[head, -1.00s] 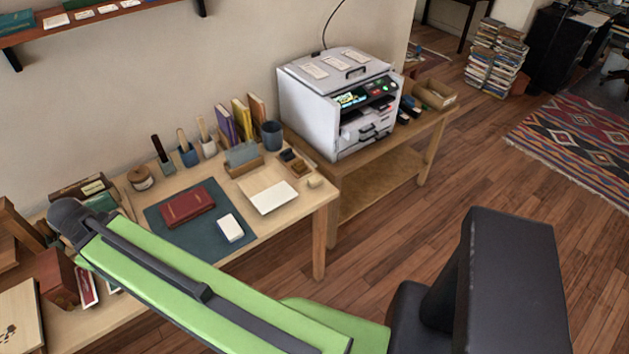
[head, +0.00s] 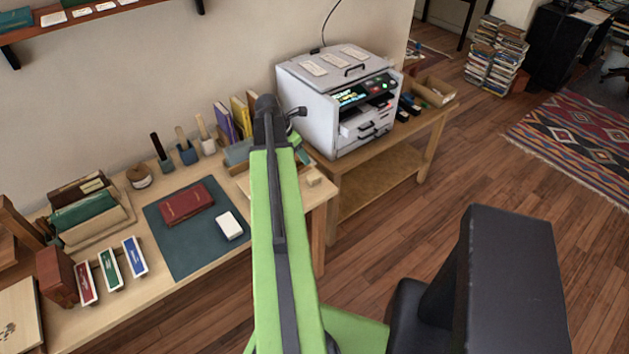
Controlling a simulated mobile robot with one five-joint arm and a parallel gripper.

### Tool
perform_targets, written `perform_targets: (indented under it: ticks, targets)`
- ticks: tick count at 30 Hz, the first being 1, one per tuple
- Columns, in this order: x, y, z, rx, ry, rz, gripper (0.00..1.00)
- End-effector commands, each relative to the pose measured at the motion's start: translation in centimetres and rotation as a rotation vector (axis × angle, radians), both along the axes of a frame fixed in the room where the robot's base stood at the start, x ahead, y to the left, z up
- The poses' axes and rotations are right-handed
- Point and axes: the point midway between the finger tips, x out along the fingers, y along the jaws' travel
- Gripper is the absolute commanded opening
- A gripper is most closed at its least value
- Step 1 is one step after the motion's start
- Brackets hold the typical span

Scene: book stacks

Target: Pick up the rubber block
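Two small blocks lie on the wooden workbench, and I cannot tell for sure which is the rubber block. A white block with a dark lower edge (head: 229,225) lies on the blue-green mat (head: 178,258), right of a dark red book (head: 187,204). A small beige block (head: 314,178) sits at the bench's right end, just right of my arm. My green arm rises through the middle of the view. Its upper joint is in front of the gap between the upright books and the white machine. My gripper's fingers are hidden behind the arm.
A white machine (head: 322,105) stands on a lower wooden side table (head: 373,180) to the right. Upright tools, a file box (head: 97,215) and several coloured labelled pieces crowd the bench's back and left.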

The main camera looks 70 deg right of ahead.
Motion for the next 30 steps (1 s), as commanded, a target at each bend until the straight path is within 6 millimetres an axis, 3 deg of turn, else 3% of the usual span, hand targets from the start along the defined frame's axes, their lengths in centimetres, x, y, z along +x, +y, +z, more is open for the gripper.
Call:
perform_targets:
  ticks: [1, 12, 22, 30]
  targets:
    - [-0.2, -0.3, -1.7, 0.0, -0.001, -0.002, 0.58]
    - [-1.8, -3.0, -9.6, -0.001, -0.001, -0.001, 0.58]
    - [-2.3, -3.6, -10.8, 0.0, -0.001, -0.002, 0.58]
    - [-3.1, -4.8, -15.1, 0.0, -0.002, -0.003, 0.58]
